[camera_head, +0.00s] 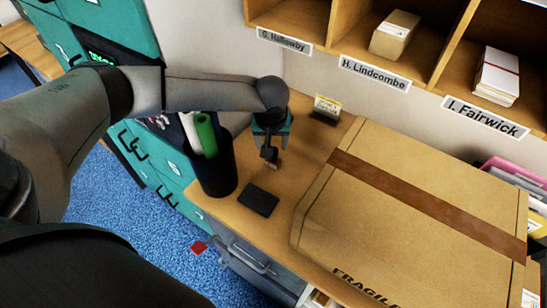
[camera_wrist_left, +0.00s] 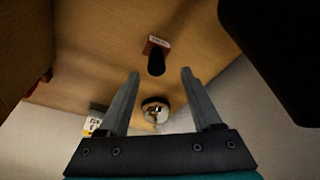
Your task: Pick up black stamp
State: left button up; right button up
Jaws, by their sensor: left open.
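The black stamp, with a dark handle (camera_wrist_left: 156,64) and a reddish-brown block at one end, is on the wooden desk in the left wrist view. It lies just beyond my left fingertips, roughly in line with the gap between them. My left gripper (camera_head: 269,152) is open, low over the desk; its two fingers also show in the left wrist view (camera_wrist_left: 160,78), with nothing held. In the head view the gripper largely hides the stamp. A flat black pad (camera_head: 258,201) lies on the desk in front of the gripper. My right gripper is not in view.
A large taped carton (camera_head: 420,205) fills the desk to the right. A black cup (camera_head: 214,172) with a green roll stands close on the left. A shiny round object (camera_wrist_left: 155,108) shows between the fingers in the wrist view. A small card (camera_head: 327,108) stands behind.

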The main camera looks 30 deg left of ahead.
aim_at(275, 162)
pick_arm(q)
jog(key=shift+d+x, duration=0.15)
jog(key=shift+x, duration=1.2)
jog(key=shift+d+x, duration=0.2)
jog(key=shift+x, duration=1.2)
grip_shut()
